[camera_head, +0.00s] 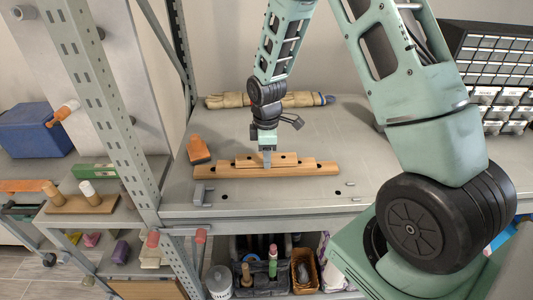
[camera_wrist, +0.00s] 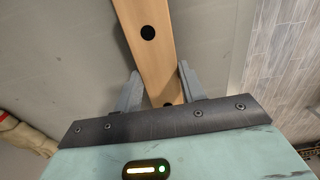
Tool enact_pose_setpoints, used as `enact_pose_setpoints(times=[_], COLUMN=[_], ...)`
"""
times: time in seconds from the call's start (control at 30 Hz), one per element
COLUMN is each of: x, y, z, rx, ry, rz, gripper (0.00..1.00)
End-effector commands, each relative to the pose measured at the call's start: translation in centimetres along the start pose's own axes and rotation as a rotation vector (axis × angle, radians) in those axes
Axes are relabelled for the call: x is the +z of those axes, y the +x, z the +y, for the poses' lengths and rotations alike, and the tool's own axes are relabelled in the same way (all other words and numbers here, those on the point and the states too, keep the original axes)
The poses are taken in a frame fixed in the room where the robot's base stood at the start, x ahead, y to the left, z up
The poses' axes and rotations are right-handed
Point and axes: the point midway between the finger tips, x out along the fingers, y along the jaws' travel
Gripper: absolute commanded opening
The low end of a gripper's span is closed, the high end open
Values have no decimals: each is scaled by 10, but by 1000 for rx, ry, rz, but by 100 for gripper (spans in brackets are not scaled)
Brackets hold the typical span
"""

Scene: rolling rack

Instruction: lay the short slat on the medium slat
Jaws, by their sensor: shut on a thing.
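The short slat (camera_head: 285,157) is a light wooden bar at the top of a stepped stack on the bench in the head view. It lies along the medium slat (camera_head: 309,165), touching it or very close above it; I cannot tell which. My gripper (camera_head: 267,160) points down and is shut on the short slat near its middle. In the wrist view, a wooden slat with dark round holes, apparently the short slat (camera_wrist: 148,60), runs between the two grey fingers (camera_wrist: 158,92). The medium slat is partly hidden behind the fingers.
The long slat (camera_head: 212,173) lies lowest, under the medium slat. An orange block (camera_head: 198,149) stands just behind its left end. A rack post (camera_head: 100,100) rises at left.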

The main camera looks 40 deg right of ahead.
Motion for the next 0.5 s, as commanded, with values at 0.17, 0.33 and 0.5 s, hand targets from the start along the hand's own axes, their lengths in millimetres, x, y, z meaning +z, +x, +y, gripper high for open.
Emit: enact_pose_setpoints(times=[0.17,0.33,0.5], x=[0,0,0], y=[4,5,5], z=[0,0,0], rx=[0,1,0], ry=[0,0,0], rz=[0,0,0], gripper=[16,57,66])
